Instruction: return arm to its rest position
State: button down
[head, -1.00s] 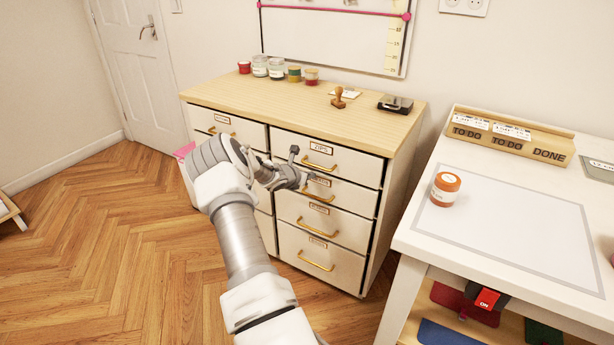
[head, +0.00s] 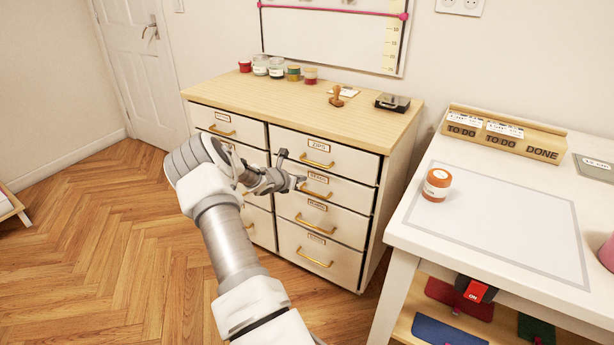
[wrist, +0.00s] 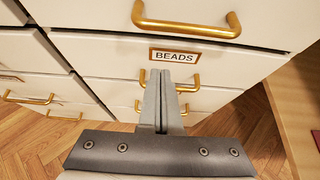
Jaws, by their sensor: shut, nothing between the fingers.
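My gripper (head: 298,184) is in front of the drawer cabinet (head: 372,135), near the right-hand column of drawers, in the head view. In the wrist view my gripper (wrist: 167,78) has its two fingers together with nothing between them. It points at the drawer fronts, below the label reading BEADS (wrist: 174,57). A brass handle (wrist: 186,22) shows above that label. My arm is stretched forward from the bottom of the head view. Whether the fingers touch the cabinet cannot be told.
A white table (head: 420,238) with an orange-lidded jar (head: 437,185) stands at the right. Several jars and a wooden stamp (head: 337,96) are on the cabinet top. The drawers look shut. The wooden floor (head: 90,250) at the left is mostly clear.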

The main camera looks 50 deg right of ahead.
jog(key=p+v, duration=0.1)
jog(key=v, duration=0.7)
jog(key=shift+a+r, duration=0.15)
jog(key=shift+a, duration=0.2)
jog(key=shift+w, duration=0.15)
jog(key=s+a+r+m+t+y, duration=0.1)
jog(key=s+a+r+m+y, duration=0.1)
jog(key=a+r+m, duration=0.65)
jog(key=s+a+r+m+y, duration=0.2)
jog(key=a+r+m, duration=0.3)
jog(key=a+r, duration=0.65)
jog(key=s+a+r+m+t+y, duration=0.1)
jog(key=s+a+r+m+y, duration=0.3)
jog(key=a, duration=0.6)
jog(key=s+a+n+t+y, duration=0.1)
jog(key=s+a+t, duration=0.1)
jog(key=s+a, duration=0.6)
jog(key=s+a+r+m+t+y, duration=0.1)
jog(key=s+a+m+y, duration=0.2)
jog(key=a, duration=0.8)
notch_tip(320, 180, up, 17)
jog(key=s+p, duration=0.1)
jog(key=p, duration=1.6)
jog(key=shift+s+a+r+n, duration=0.15)
jog(key=shift+s+a+n, duration=0.2)
jog(key=shift+s+a, duration=0.05)
